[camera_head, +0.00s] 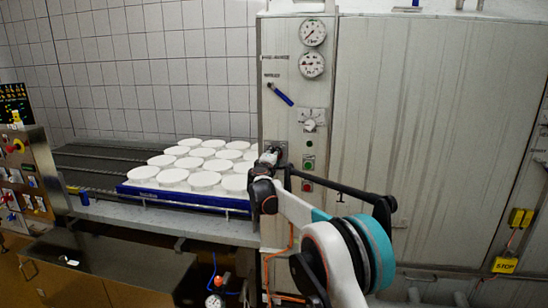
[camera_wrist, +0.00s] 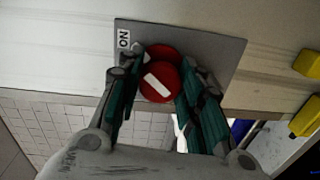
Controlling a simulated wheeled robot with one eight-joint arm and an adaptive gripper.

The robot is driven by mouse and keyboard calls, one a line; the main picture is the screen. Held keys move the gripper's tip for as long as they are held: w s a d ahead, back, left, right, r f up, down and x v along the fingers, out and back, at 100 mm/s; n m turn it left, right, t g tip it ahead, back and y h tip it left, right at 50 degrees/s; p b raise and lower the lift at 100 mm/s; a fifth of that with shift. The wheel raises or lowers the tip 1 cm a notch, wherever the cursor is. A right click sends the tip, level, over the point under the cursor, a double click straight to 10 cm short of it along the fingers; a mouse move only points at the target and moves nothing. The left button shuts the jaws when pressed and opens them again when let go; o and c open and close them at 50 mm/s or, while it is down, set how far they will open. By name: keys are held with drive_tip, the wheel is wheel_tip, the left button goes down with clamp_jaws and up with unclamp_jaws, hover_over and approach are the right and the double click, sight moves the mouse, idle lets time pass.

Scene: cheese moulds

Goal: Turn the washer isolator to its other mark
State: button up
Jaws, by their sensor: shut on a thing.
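The isolator is a round red knob (camera_wrist: 160,82) with a white bar, on a grey plate (camera_wrist: 215,52) in the wrist view. The white bar slants from upper left to lower right in that view. A small white label (camera_wrist: 123,39) with the letters O and N is at the plate's left corner. My gripper (camera_wrist: 162,88) has one finger on each side of the knob and is shut on it. In the head view my gripper (camera_head: 268,160) is at the left edge of the steel cabinet and hides most of the isolator.
The cabinet front (camera_head: 420,130) carries gauges (camera_head: 312,65), a blue-handled lever (camera_head: 280,94), a dial (camera_head: 310,124) and green and red buttons (camera_head: 308,163) close to my gripper. White moulds (camera_head: 205,180) stand in a blue tray (camera_head: 150,191) on the left. A yellow stop box (camera_head: 505,264) is at right.

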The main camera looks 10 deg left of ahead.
drive_tip(key=shift+r+m, duration=0.15)
drive_tip(key=shift+m, duration=0.35)
drive_tip(key=o, duration=1.1)
drive_tip(key=shift+w, duration=0.15)
drive_tip(key=shift+c, duration=0.2)
drive_tip(key=shift+f, duration=0.2)
drive_tip(key=s, duration=1.2)
drive_tip(key=shift+r, duration=0.3)
drive_tip(key=shift+d, duration=0.1)
